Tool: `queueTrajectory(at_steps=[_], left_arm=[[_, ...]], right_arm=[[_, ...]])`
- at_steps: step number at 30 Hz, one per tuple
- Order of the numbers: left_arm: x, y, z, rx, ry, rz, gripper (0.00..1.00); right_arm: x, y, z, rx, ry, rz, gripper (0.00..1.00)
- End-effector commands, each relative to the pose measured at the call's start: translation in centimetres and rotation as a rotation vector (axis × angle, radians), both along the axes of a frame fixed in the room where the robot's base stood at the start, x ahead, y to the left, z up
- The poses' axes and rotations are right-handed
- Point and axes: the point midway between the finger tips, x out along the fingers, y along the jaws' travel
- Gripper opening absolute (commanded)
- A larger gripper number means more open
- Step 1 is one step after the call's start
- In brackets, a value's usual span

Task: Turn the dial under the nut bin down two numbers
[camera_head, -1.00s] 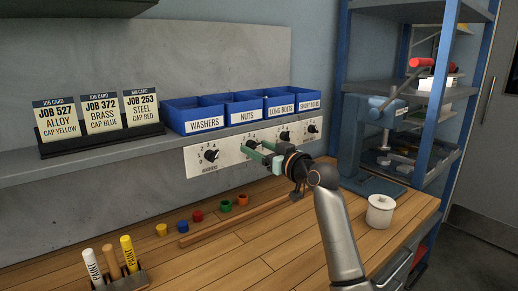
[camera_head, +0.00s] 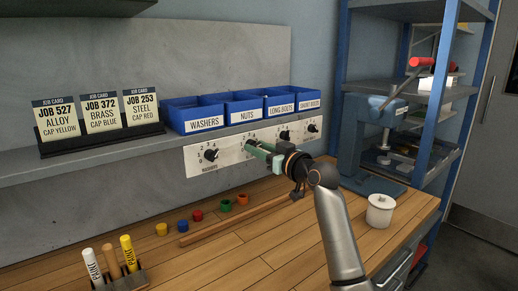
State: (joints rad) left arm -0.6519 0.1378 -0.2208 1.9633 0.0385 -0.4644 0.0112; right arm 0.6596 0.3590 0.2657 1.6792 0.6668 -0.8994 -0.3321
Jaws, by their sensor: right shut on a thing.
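The nuts bin (camera_head: 245,113) is a blue bin labelled NUTS on the shelf. A white dial plate with several black dials runs along the shelf's front edge below the bins. My right gripper (camera_head: 251,148) is at the dial under the nuts bin, shut on that dial. The gripper hides the dial and most of its numbers, so its setting cannot be read. The dial under the washers bin (camera_head: 211,155) is in clear view to the left. My left gripper is not in view.
Other blue bins flank the nuts bin, including washers (camera_head: 204,124). Job cards (camera_head: 100,112) stand at the shelf's left. Several coloured caps and a wooden rod (camera_head: 232,221) lie on the bench below. A white pot (camera_head: 380,213) stands right of my arm.

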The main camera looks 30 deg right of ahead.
Motion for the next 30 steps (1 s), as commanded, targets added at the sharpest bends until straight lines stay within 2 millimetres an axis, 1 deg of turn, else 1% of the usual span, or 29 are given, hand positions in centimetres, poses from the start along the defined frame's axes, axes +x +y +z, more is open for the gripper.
queueTrajectory(at_steps=[5,11,20,30], left_arm=[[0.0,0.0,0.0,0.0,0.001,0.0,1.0],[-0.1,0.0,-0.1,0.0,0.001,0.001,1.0],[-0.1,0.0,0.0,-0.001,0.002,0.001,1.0],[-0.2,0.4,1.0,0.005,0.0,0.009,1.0]], right_arm=[[0.0,0.1,-0.1,-0.018,0.002,0.002,0.0],[0.0,0.0,-0.1,-0.099,-0.004,0.001,0.0],[0.0,0.0,0.0,-0.343,-0.022,0.002,0.0],[0.0,0.0,0.2,-0.666,-0.045,0.003,0.0]])
